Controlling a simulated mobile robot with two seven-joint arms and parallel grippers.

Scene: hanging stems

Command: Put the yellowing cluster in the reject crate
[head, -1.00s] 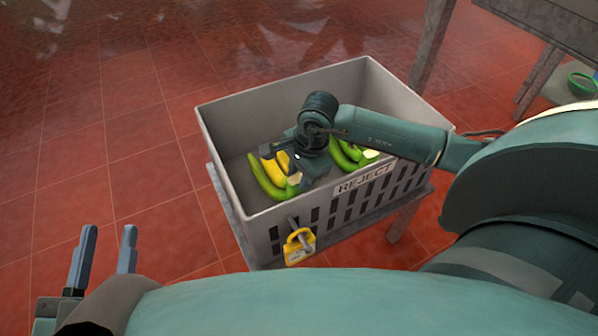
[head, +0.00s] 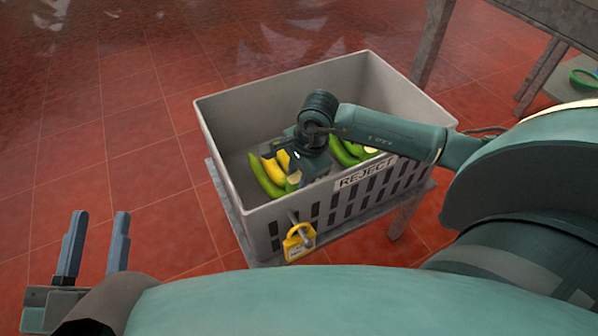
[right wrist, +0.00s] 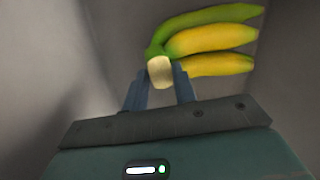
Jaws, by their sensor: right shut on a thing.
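The yellowing cluster (right wrist: 212,41), with a green finger and yellow ones, is inside the grey reject crate (head: 222,120). In the head view its bananas (head: 265,176) show beside my right gripper (head: 295,162), which is down inside the crate. In the right wrist view my right gripper (right wrist: 160,88) is shut on the cluster's pale stem end, with the bananas reaching out to the upper right. I cannot tell whether the cluster touches the crate floor. My left gripper (head: 94,243) is open and empty at lower left, outside the crate.
Other green bananas (head: 345,152) lie in the crate to the right of my right gripper. A yellow padlock (head: 299,243) hangs on the crate's front wall. The crate rests on a grey stand (head: 222,197). A table (head: 560,25) is at upper right. Red tiled floor is clear at left.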

